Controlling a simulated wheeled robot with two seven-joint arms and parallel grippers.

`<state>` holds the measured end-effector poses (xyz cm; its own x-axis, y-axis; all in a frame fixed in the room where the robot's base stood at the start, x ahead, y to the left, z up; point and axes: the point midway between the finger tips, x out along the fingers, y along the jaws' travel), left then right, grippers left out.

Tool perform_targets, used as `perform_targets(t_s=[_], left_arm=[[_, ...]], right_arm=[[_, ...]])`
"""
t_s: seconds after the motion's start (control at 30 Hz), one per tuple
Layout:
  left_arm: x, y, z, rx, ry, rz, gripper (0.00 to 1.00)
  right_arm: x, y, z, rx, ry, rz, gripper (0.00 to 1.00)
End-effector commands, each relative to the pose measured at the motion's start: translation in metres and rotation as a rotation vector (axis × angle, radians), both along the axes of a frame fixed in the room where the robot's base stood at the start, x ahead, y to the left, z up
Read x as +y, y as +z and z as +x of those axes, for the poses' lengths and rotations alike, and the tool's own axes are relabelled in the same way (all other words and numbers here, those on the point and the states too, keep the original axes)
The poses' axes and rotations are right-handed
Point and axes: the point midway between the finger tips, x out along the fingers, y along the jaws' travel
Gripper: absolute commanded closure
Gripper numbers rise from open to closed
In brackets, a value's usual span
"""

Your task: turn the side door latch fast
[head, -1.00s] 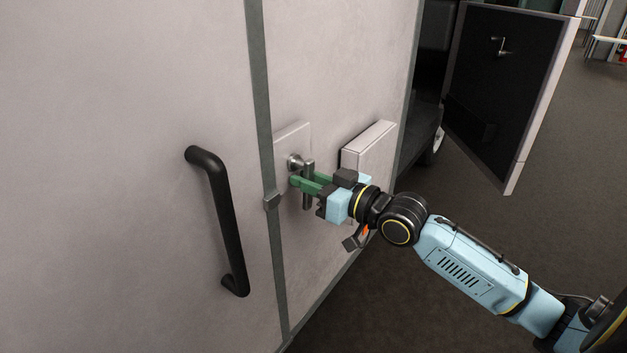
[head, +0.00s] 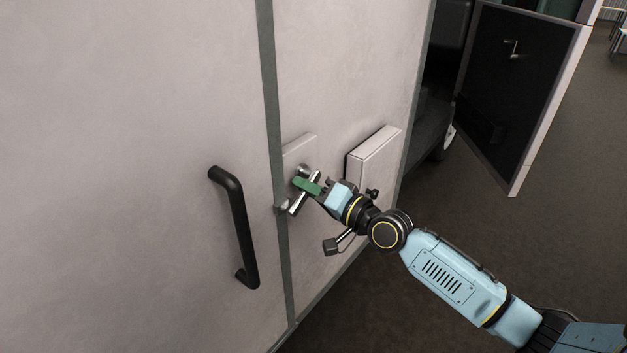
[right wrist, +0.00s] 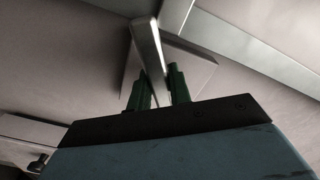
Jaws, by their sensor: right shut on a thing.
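The side door latch is a metal bar handle (head: 295,207) on a pale square plate (head: 299,149), just right of the grey door seam. The bar slants, its lower end pointing down-left to a small metal catch (head: 281,208) on the seam. I cannot tell whether the bar sits in the catch. My right gripper (head: 304,186) has its green fingers shut on the bar. In the right wrist view the bar (right wrist: 148,46) runs between the green fingers (right wrist: 160,88), its far end near the seam strip. My left gripper is not in view.
A black pull handle (head: 239,228) stands out from the door panel at left. A raised pale box (head: 374,154) is on the wall right of the latch, close to my wrist. An open dark-faced door (head: 520,90) stands at back right. The floor (head: 400,310) at lower right is clear.

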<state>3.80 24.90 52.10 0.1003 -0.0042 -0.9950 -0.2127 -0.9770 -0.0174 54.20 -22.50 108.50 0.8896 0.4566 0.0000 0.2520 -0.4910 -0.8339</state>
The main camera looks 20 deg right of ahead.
Motion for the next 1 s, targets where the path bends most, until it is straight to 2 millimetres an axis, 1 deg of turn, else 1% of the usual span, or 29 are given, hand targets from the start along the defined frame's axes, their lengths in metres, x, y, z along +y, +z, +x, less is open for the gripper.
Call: perform_targets(t_s=[0.03, 0.1, 0.5, 0.73, 1.0], left_arm=[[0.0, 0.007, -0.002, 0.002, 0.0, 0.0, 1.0], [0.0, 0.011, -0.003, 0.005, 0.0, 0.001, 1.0], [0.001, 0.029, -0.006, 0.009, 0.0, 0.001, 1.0], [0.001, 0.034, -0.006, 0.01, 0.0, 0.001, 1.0], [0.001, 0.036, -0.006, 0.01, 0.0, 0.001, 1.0]], right_arm=[[0.001, 0.006, 0.0, 0.02, -0.001, 0.045, 1.0], [0.001, 0.007, -0.001, 0.05, -0.002, 0.103, 1.0], [0.003, 0.014, -0.002, 0.195, -0.002, 0.389, 1.0], [0.003, 0.017, -0.002, 0.245, -0.002, 0.487, 1.0], [0.002, 0.017, -0.002, 0.269, -0.003, 0.533, 1.0]])
